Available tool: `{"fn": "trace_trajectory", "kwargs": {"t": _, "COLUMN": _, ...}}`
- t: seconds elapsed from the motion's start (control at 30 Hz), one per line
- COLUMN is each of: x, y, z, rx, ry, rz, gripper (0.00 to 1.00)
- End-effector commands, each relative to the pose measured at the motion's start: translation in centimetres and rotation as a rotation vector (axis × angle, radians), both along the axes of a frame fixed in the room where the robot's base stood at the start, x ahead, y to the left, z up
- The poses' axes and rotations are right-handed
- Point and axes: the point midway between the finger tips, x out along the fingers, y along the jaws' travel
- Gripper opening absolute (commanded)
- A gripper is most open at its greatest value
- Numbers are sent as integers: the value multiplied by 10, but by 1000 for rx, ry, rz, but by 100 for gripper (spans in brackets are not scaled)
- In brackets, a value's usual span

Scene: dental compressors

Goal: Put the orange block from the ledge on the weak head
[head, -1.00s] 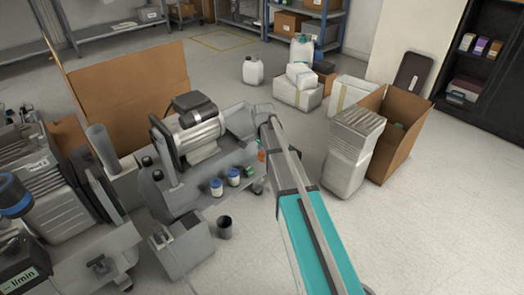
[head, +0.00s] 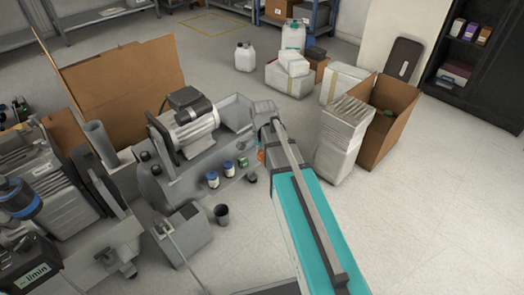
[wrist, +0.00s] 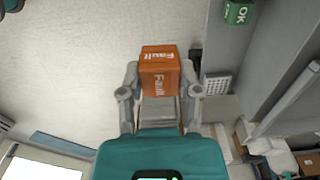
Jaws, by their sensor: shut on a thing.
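The orange block (wrist: 160,62), printed "Fault", is between the fingers of my gripper (wrist: 161,88) in the wrist view, which is shut on it. In the head view only a small orange patch (head: 260,156) shows beside my arm; the arm hides most of my gripper. A green block (wrist: 239,13) printed "OK" is at the upper right of the wrist view, apart from my gripper, beside a grey surface. The grey compressor (head: 193,130) with its motor stands left of my arm in the head view. I cannot tell which head is the weak one.
Blue-lidded jars (head: 213,179) stand on the compressor's front. A dark cup (head: 221,214) is on the floor in front. The floor at the lower right is clear.

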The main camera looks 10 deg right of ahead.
Motion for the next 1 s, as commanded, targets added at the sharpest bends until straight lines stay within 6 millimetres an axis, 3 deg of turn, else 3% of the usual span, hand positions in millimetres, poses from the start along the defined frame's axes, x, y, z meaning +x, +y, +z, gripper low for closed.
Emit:
{"fn": "trace_trajectory", "kwargs": {"t": 0.67, "x": 0, "y": 0, "z": 4, "rx": 0, "ry": 0, "rz": 0, "gripper": 12}}
{"fn": "trace_trajectory", "kwargs": {"t": 1.0, "x": 0, "y": 0, "z": 40, "rx": 0, "ry": 0, "rz": 0, "gripper": 12}}
